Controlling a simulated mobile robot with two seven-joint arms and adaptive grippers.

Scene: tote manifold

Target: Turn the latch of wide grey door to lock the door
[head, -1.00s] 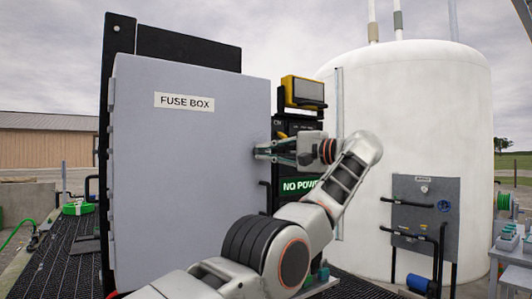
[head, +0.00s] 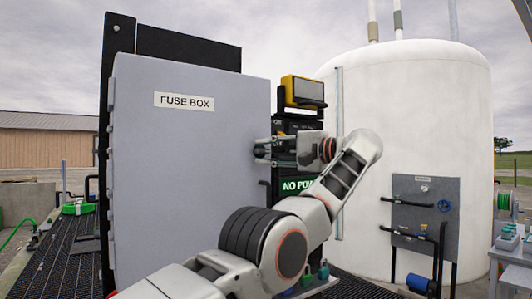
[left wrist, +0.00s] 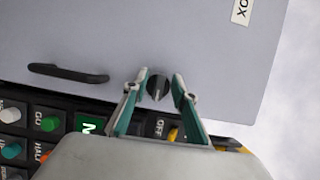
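The wide grey door (head: 190,180) carries a "FUSE BOX" label and looks closed in the head view. In the left wrist view the same grey door (left wrist: 150,35) fills the top. Its latch (left wrist: 157,87) is a small dark round knob near the door's edge. My left gripper (left wrist: 160,78) has its two green-and-grey fingers on either side of the latch, with narrow gaps showing. In the head view my left gripper (head: 263,151) is at the door's right edge, and the latch is hidden there. My right gripper is in neither view.
A black handle (left wrist: 68,73) sticks out from the door beside the latch. Past the door's edge is a panel of coloured knobs with a lit green sign (head: 297,185). A yellow-framed device (head: 303,92) is above it. A white tank (head: 420,130) stands behind to the right.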

